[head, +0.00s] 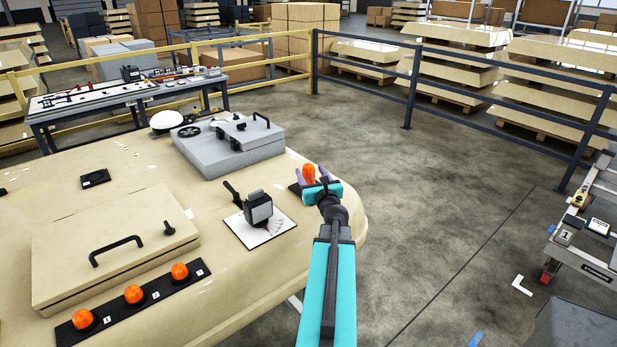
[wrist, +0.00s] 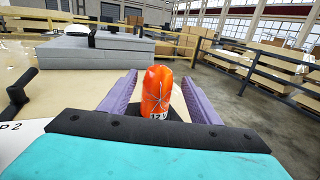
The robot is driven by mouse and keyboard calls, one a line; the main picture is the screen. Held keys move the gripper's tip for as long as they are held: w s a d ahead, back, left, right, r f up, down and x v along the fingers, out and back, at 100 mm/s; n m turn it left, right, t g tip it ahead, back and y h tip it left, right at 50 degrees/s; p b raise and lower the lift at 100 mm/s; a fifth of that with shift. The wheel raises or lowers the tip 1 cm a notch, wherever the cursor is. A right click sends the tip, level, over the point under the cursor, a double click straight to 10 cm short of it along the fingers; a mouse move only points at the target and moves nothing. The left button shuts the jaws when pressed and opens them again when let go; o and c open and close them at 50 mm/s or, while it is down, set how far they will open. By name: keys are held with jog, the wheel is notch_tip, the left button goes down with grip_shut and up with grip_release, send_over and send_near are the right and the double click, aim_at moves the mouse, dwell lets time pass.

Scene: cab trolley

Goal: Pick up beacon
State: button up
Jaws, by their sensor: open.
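An orange beacon (head: 309,173) stands on a dark base near the right edge of the beige table. In the wrist view the beacon (wrist: 157,92) is upright between my two purple fingers, with a "12 V" marking low on its side. My gripper (head: 316,180) is open around the beacon, with a finger on each side. In the wrist view my gripper (wrist: 151,92) shows a visible gap on the left; whether the right finger touches is hard to tell. The beacon's lower end is partly hidden by my gripper's black edge.
Several other orange beacons, one of them here (head: 133,293), sit on a black strip at the table's front. A lever switch on a white plate (head: 260,232) stands left of my gripper. A grey box (head: 228,146) lies behind it. Open floor (head: 420,190) lies to the right.

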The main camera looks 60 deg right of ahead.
aim_at(311, 172)
dwell(0.4)
jog(key=c, duration=1.3)
jog(key=shift+o, duration=0.2)
jog(key=shift+r, duration=0.1)
jog(key=shift+r+p, duration=0.4)
jog(key=shift+r, duration=4.5)
